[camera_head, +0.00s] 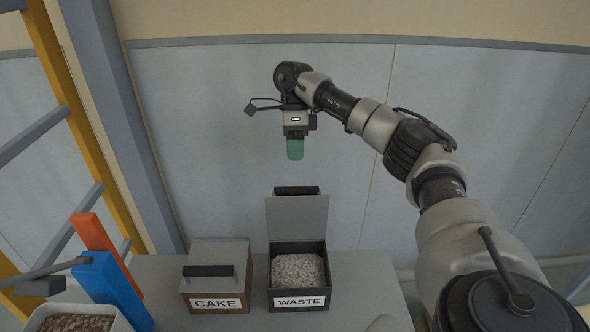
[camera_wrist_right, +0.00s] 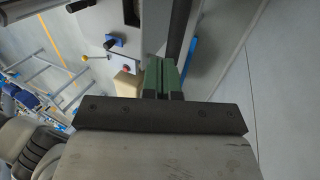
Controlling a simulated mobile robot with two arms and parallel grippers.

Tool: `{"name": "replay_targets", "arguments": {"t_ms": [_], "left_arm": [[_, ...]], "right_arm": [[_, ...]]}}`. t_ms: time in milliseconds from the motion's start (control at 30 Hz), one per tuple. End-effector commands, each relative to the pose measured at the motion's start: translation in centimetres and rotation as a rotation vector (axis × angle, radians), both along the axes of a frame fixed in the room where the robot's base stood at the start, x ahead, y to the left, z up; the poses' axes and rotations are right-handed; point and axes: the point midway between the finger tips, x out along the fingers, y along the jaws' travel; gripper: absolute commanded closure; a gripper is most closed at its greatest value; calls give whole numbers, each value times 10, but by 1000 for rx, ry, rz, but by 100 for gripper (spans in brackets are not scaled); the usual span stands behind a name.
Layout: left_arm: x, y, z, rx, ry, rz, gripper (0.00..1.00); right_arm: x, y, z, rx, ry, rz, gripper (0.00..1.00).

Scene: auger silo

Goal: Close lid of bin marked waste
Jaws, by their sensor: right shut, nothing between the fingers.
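The bin marked WASTE (camera_head: 299,300) stands on the grey table, full of pale pellets. Its lid (camera_head: 298,216) is open and stands upright at the back of the bin, with a dark handle (camera_head: 297,190) at its top. My right gripper (camera_head: 295,155) is above and behind the raised lid, apart from it, with its green fingers pointing down. It is shut and empty. The green fingers also show together in the right wrist view (camera_wrist_right: 162,78). My left gripper is not clearly in view.
A bin marked CAKE (camera_head: 217,303) with a closed lid and dark handle stands just left of the waste bin. Blue (camera_head: 112,288) and orange (camera_head: 100,245) upright pieces and a tub of brown pellets (camera_head: 78,322) are at far left. A panelled wall (camera_head: 220,110) is behind.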

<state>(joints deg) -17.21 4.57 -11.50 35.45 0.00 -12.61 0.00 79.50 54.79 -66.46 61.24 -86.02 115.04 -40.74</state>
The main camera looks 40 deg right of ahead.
Motion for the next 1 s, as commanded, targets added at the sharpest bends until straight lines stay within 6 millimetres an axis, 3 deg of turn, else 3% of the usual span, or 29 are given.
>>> {"name": "replay_targets", "arguments": {"t_ms": [167,533,700,1000], "left_arm": [[-4,1,-8,1,7,1,49],[-2,2,6,4,3,1,49],[1,2,8,2,-3,1,49],[2,2,8,2,-5,1,49]], "right_arm": [[-8,5,-25,0,5,1,100],[-25,20,-78,0,4,0,100],[-28,23,-89,0,3,0,100],[-28,23,-91,0,1,-1,100]]}}
